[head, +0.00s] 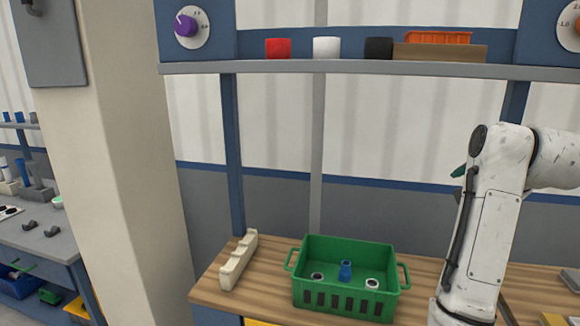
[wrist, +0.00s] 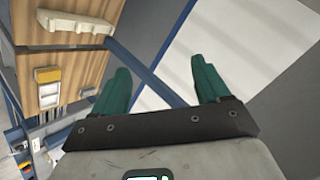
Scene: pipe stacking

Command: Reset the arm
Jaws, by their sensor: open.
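My gripper (wrist: 160,85) shows in the wrist view with its two green fingers spread wide apart. Nothing is between them. In the head view my white arm stands at the right, and only a small green bit of the gripper shows behind it. A green crate (head: 343,301) stands on the wooden workbench with a few small pieces in it, one of them a blue fitting (head: 345,270). My arm is to the right of the crate, with the gripper raised well above the bench.
A cream notched rack (head: 239,262) lies left of the crate; it also seems to show in the wrist view (wrist: 75,20). A shelf (head: 350,67) above the bench holds red, white and black cups and an orange tray (head: 438,38). A beige pillar (head: 115,150) stands left.

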